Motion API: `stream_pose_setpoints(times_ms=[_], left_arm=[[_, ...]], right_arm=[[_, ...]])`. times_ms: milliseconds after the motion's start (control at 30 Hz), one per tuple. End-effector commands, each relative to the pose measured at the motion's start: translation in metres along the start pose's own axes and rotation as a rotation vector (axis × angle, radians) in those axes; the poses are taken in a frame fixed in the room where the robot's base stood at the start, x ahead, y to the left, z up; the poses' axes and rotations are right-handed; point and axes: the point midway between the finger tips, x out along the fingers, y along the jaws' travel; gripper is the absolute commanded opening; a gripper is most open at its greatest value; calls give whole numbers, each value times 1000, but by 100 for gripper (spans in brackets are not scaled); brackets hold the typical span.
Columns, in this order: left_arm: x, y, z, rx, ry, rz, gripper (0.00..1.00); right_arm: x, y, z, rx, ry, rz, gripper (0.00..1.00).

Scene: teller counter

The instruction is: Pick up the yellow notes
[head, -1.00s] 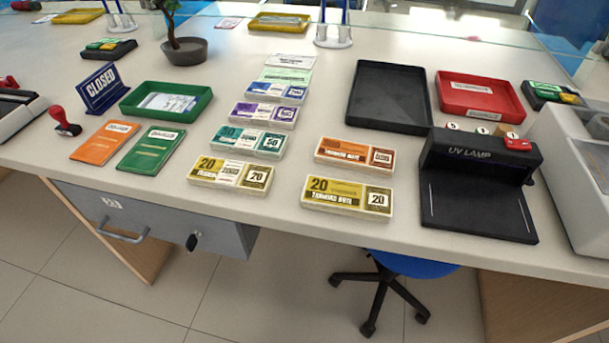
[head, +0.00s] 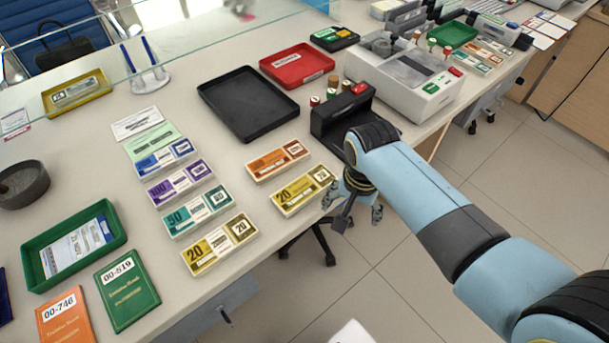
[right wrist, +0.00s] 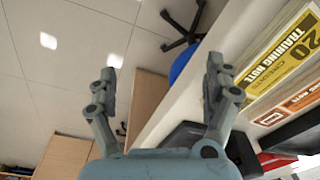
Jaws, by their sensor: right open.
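Two yellow note bundles marked 20 lie at the front edge of the counter in the head view. One yellow bundle (head: 303,190) is on the right, in front of an orange bundle; the other yellow bundle (head: 219,243) is at the front of the left column. My right gripper (head: 354,206) is beside the right yellow bundle, just off the counter's front edge. It is open and empty, apart from the notes. In the right wrist view, the gripper (right wrist: 162,72) has its fingers spread, with a yellow bundle (right wrist: 287,55) to the right of them. My left gripper is out of view.
The orange bundle (head: 278,161) lies just behind the right yellow one. The black UV lamp (head: 330,122) stands close to my right arm. A black tray (head: 222,90) and a red tray (head: 297,65) are behind. A stool's legs (head: 318,236) show below the counter.

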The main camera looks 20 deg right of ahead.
Motion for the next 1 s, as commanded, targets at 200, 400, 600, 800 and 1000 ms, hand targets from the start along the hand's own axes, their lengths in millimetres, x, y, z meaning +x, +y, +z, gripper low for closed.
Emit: stream_pose_setpoints(times_ms=[200,400,600,800,1000], left_arm=[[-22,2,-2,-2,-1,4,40],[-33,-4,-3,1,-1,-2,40],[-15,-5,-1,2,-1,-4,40],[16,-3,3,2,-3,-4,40],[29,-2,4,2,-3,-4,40]], right_arm=[[-53,-68,-19,240,-42,17,85],[-95,-114,-29,422,-66,50,85],[-81,-117,-28,451,-68,56,85],[-51,-116,-26,449,-68,56,85],[-40,-115,-25,448,-68,55,85]])
